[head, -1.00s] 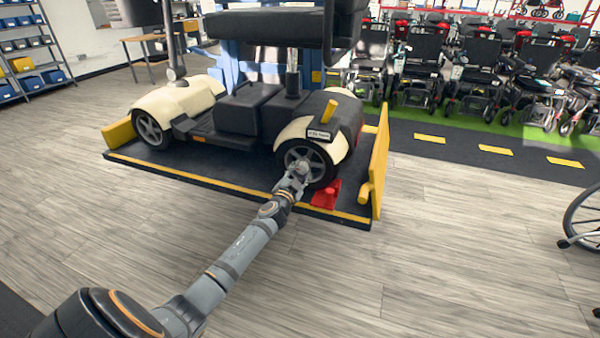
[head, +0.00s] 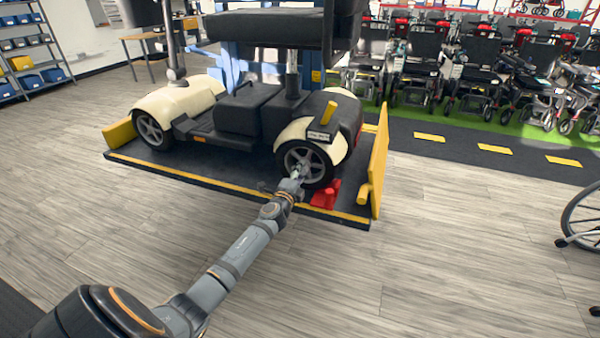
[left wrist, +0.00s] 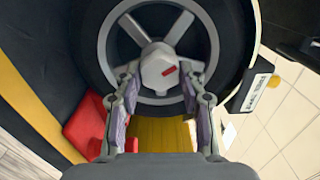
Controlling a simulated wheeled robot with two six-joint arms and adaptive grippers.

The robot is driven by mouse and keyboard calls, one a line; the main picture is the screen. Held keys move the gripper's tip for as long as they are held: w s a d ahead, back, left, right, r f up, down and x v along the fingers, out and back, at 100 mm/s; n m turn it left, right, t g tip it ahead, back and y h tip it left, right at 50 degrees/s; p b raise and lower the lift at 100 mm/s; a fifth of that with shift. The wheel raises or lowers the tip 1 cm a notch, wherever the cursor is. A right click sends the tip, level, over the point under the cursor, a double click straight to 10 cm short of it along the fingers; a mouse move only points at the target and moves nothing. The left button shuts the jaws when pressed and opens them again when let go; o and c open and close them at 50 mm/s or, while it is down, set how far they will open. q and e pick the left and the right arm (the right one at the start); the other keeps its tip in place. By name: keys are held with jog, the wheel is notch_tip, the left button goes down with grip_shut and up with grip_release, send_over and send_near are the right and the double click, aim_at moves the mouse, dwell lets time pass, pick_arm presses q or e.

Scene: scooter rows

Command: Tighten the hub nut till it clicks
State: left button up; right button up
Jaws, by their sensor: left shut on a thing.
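The hub nut (left wrist: 156,70) is a pale grey hexagonal piece with a red mark, at the centre of the scooter's spoked wheel (left wrist: 200,45) in the left wrist view. My left gripper (left wrist: 160,76) has one finger on each side of the nut and is shut on it. In the head view the same gripper (head: 297,176) is at the hub of the scooter's near right wheel (head: 318,158), and the nut is too small to make out. The cream and black scooter (head: 240,112) stands on a dark platform. My right gripper is not in view.
The platform (head: 200,171) has a yellow front stripe and a yellow side panel (head: 379,160). A red block (head: 326,194) lies beside the wheel, close to my gripper. Wheelchairs and scooters stand in rows at the back right.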

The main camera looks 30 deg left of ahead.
pick_arm(q)
jog(key=m, duration=0.2)
jog(key=shift+f+m, duration=0.1)
jog(key=shift+m, duration=0.2)
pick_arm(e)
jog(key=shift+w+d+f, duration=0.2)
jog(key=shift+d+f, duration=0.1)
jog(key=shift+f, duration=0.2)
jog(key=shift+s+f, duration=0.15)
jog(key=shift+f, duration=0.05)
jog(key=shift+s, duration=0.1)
pick_arm(q)
jog(key=o, duration=1.1)
jog(key=shift+o, duration=0.2)
jog(key=v, duration=1.2)
